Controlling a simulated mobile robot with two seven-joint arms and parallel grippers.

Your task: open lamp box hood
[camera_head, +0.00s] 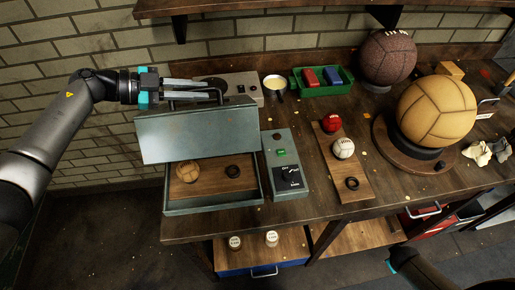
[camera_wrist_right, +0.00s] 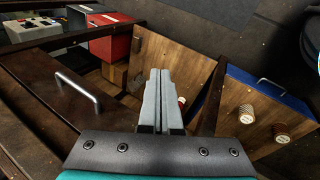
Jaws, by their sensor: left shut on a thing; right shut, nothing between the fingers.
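The lamp box (camera_head: 212,206) is a grey-green metal box at the left end of the workbench. Its hood (camera_head: 196,133) is tilted up, and a small leather ball (camera_head: 188,171) and a dark ring (camera_head: 232,171) show on the wooden floor inside. My left gripper (camera_head: 215,91) is shut on the handle (camera_head: 196,94) at the hood's upper edge. My right gripper (camera_wrist_right: 160,85) shows in the right wrist view, its fingers together and empty, in front of the bench's lower part. In the head view only a piece of my right arm shows at the bottom right.
A grey control box (camera_head: 285,165) with a dial stands right of the lamp box. A wooden board (camera_head: 342,160) holds a red ball, a white ball and a ring. A large tan ball (camera_head: 436,110) sits on a round stand. Below is a blue drawer (camera_head: 262,265).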

